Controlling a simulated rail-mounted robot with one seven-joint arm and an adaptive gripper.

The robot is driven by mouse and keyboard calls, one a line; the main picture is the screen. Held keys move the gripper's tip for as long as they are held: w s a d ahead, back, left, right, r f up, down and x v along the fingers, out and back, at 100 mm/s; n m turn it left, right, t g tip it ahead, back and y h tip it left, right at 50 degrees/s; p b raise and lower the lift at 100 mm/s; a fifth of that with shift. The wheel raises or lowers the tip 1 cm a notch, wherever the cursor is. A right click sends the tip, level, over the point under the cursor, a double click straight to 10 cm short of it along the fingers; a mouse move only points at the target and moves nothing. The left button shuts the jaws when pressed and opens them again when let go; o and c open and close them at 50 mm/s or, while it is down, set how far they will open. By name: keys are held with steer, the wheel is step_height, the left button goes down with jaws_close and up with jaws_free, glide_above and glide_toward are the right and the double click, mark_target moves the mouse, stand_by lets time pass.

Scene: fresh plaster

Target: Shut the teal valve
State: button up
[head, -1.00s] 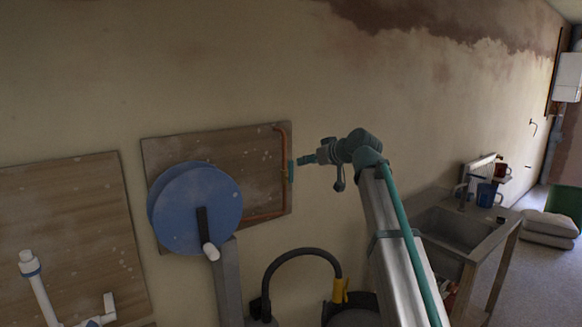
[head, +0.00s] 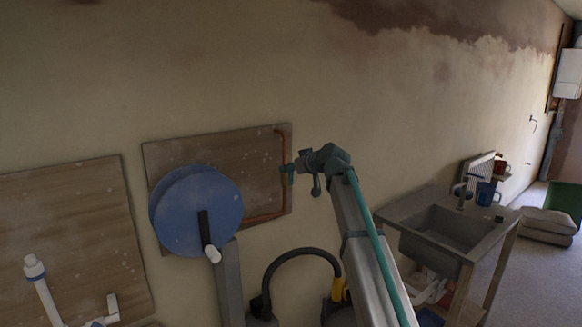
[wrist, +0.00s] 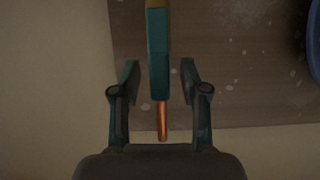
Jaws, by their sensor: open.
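The teal valve (wrist: 158,50) shows in the wrist view as an upright teal handle on a copper pipe (wrist: 162,120). My gripper (wrist: 160,76) is open, with one finger on each side of the handle's lower part. A gap shows on both sides, so the fingers look apart from it. In the head view my gripper (head: 289,171) is at the right edge of the wooden board, at the pipe. There I cannot clearly separate the valve from the teal fingers.
The wooden board (head: 262,165) carries the copper pipe. A blue round reel (head: 190,225) stands in front of its left part. A black hose (head: 300,253) curves below. A grey sink (head: 450,228) stands to the right. The wall above is bare.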

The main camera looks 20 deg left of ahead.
jaws_close()
